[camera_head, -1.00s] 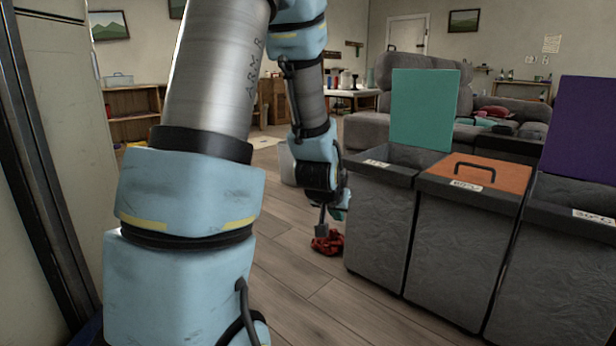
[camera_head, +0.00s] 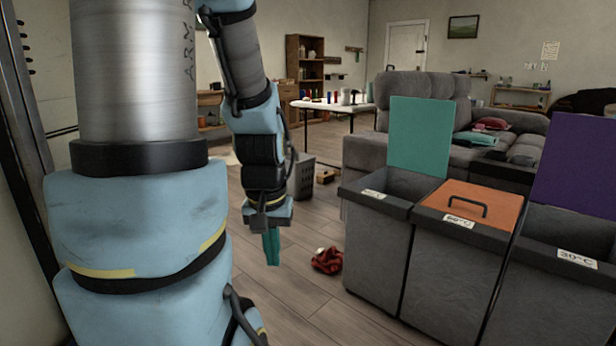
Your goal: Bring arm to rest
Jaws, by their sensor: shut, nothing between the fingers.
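My arm rises close in front of the camera on the left and bends down to my gripper (camera_head: 270,248). The gripper hangs pointing down over the wooden floor, left of the bins. Its teal fingers are together, with nothing seen between them. A red crumpled cloth (camera_head: 327,260) lies on the floor to the right of the gripper, apart from it.
Grey laundry bins stand at the right: one with a raised teal lid (camera_head: 420,135), one with a shut orange lid (camera_head: 475,205), one with a raised purple lid (camera_head: 577,160). A grey basket (camera_head: 303,180), white table (camera_head: 335,106) and sofa (camera_head: 418,100) stand behind.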

